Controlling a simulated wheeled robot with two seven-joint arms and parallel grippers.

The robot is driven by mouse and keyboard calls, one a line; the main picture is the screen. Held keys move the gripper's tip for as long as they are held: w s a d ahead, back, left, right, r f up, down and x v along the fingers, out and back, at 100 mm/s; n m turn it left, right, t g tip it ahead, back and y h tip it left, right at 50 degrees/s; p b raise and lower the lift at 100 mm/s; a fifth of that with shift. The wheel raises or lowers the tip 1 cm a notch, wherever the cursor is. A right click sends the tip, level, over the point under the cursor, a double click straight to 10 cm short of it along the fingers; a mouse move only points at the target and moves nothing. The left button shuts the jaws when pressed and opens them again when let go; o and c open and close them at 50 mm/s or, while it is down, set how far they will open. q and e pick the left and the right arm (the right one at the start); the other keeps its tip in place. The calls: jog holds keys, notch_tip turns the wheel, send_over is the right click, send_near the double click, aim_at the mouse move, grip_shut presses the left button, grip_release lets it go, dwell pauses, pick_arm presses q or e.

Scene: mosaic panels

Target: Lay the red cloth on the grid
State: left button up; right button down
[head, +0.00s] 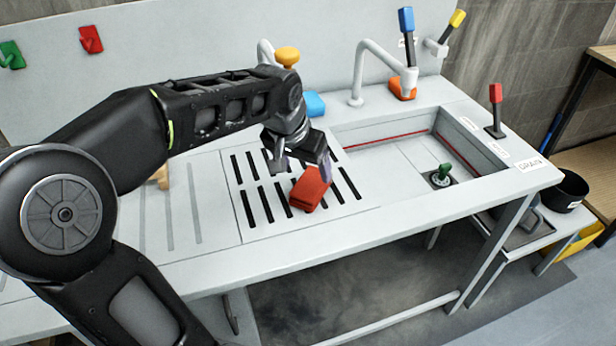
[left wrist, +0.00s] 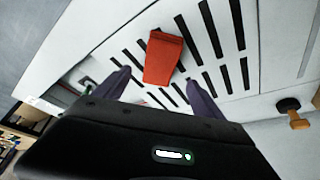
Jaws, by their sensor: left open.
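A folded red cloth (head: 309,189) lies on the slotted grid (head: 250,217) in the counter, over some of its dark slots. It also shows in the left wrist view (left wrist: 162,57), with slots of the grid (left wrist: 208,25) on its right side. My left gripper (head: 300,168) is just above and behind the cloth in the head view. In the left wrist view its two fingers (left wrist: 158,88) are apart, with the near end of the cloth between and beyond them. I cannot tell whether a finger touches the cloth. My right gripper is not in view.
A sink basin (head: 400,150) with a green-handled drain plug (head: 443,173) lies right of the grid. A tap (head: 378,70), a blue sponge-like block (head: 314,104) and an orange one (head: 402,88) stand behind. A red lever (head: 495,110) stands at the right rim. The counter's front strip is clear.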

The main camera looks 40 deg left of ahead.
pick_arm(q)
jog(key=shift+v, duration=1.85)
